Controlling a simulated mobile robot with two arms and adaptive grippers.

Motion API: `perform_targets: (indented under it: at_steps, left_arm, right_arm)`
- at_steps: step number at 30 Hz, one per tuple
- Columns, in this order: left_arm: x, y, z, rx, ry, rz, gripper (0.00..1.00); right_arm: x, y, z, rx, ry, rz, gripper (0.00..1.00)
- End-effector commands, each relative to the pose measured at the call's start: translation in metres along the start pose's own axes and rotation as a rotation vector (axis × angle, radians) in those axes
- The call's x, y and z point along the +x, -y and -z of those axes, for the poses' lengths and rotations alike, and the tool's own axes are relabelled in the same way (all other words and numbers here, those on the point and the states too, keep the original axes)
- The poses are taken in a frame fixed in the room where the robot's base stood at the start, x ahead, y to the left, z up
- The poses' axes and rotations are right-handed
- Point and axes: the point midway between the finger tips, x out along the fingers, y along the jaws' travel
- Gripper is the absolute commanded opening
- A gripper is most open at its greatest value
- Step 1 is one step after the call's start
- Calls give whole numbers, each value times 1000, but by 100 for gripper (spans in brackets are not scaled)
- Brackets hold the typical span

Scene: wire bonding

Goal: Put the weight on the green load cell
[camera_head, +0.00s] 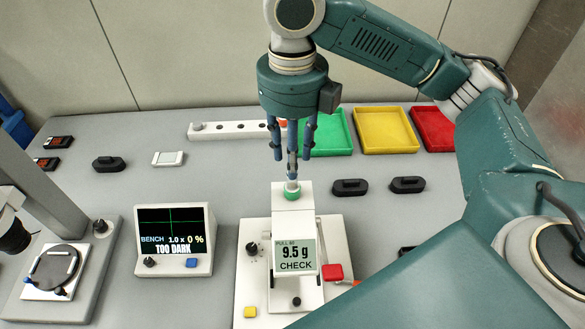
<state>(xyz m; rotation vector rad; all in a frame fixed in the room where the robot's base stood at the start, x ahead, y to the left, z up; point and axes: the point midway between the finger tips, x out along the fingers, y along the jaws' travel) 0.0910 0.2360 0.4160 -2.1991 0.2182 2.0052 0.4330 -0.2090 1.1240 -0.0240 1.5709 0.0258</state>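The green load cell (292,195) is a small green disc on top of the white tester (293,229). The weight (292,186), a small pale grey piece, stands upright on it and appears to touch it. My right gripper (291,160) points straight down just above, its blue fingers spread apart. The front finger's tip is close to the top of the weight; I cannot tell whether it touches. The tester's display (295,256) reads 9.5 g and CHECK. My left gripper is not in view.
Behind are a white holder with holes (230,130) and green (334,133), yellow (385,131) and red (433,129) trays. A bench display (174,231) reads TOO DARK. Black pieces (350,187) lie right of the tester. A microscope stand (62,270) is at left.

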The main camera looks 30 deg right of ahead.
Motion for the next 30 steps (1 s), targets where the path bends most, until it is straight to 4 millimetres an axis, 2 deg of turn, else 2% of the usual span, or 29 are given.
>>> perform_targets:
  at_steps: [3, 10, 15, 30]
  left_arm:
    - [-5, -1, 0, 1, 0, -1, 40]
    - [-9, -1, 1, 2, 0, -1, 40]
    - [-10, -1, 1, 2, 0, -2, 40]
    - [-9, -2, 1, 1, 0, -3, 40]
  right_arm:
    - [-30, 0, -1, 1, 6, 1, 35]
    - [-61, 0, 0, 0, 1, 0, 35]
    - [-67, 0, 0, 1, -1, 0, 35]
    - [-66, 0, 0, 0, -1, 0, 35]
